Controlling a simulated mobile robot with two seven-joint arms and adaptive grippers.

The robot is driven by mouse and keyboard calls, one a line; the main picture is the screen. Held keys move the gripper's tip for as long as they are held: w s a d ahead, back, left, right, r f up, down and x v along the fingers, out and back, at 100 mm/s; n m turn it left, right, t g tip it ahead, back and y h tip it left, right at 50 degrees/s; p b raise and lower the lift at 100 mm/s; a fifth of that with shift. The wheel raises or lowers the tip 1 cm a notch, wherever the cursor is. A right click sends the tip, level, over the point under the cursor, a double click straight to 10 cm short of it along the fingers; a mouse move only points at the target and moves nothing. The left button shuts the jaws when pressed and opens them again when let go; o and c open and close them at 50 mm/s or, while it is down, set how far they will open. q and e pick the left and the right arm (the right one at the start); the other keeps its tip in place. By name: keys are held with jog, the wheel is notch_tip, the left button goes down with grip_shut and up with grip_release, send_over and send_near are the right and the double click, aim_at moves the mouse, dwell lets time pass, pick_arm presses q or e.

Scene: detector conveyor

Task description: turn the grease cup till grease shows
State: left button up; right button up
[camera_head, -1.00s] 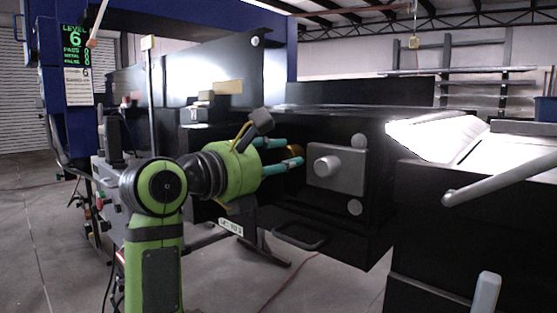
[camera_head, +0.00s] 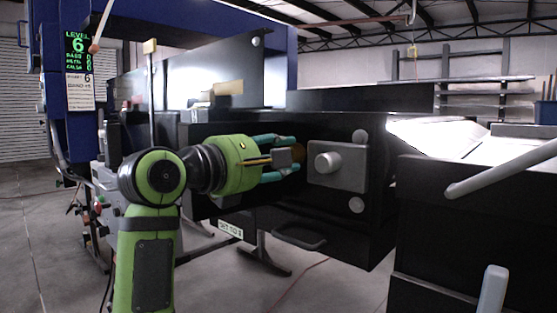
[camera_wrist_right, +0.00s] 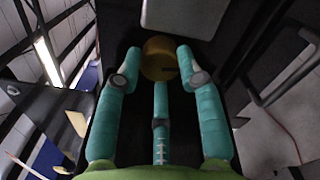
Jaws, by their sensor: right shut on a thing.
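The grease cup (camera_head: 299,151) is a small brass-coloured round piece on the dark side of the conveyor, just left of a grey bearing block, mostly hidden by my fingers in the head view. It shows better in the right wrist view (camera_wrist_right: 160,58), with a dark slot or mark on its face. My right gripper (camera_head: 290,152) has teal fingers closed around the cup, seen also in the right wrist view (camera_wrist_right: 160,68). I see no grease. My left gripper is not in view.
The grey bearing block (camera_head: 338,166) with a round boss sits right beside the cup. A dark handle (camera_head: 299,238) is below. A black cabinet (camera_head: 470,225) with a grey bar (camera_head: 500,170) stands at the right. A display (camera_head: 77,55) reads "LEVEL 6".

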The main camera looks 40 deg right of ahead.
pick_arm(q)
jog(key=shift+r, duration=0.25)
pick_arm(e)
jog(key=shift+r+m, duration=0.1)
jog(key=shift+m, duration=0.2)
jog(key=o, duration=1.1)
jog(key=shift+d, duration=0.15)
jog(key=shift+o, duration=0.2)
jog(key=s+a, duration=0.1)
jog(key=a, duration=1.1)
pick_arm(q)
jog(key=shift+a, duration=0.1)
